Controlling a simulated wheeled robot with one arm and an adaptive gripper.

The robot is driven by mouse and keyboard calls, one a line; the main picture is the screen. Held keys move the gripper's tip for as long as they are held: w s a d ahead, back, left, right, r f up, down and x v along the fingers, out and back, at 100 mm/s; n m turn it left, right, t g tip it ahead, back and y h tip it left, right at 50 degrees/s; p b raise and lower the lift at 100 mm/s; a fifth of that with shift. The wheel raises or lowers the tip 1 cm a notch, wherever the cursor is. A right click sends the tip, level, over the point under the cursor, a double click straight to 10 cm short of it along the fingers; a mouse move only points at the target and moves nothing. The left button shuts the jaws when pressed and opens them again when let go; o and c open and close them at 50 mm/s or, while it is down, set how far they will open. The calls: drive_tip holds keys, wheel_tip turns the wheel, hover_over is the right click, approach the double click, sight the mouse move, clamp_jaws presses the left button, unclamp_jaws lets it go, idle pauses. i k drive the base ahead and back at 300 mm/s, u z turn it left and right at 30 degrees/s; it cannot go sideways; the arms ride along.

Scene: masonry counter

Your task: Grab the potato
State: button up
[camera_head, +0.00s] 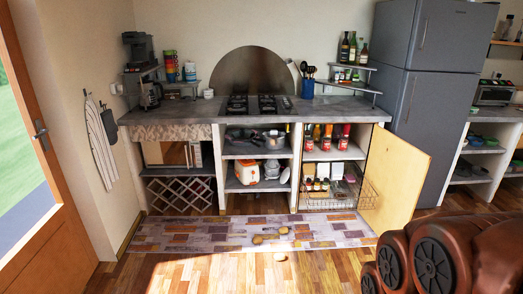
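My gripper is not in view.
The patterned rug (190,232) lies before the masonry counter (180,115). A yellowish cabinet door (396,178) stands open at the right, with a wire basket (330,197) pulled out beside it. A grey fridge (425,95) stands behind. The floor (200,272) in front is clear.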

sight(278, 257)
drive_tip(key=k, duration=0.45)
drive_tip(key=z, duration=0.8)
drive_tip(key=i, duration=2.25)
drive_tip(key=u, duration=1.35)
drive_tip(key=i, duration=0.85)
drive_tip(key=u, duration=0.8)
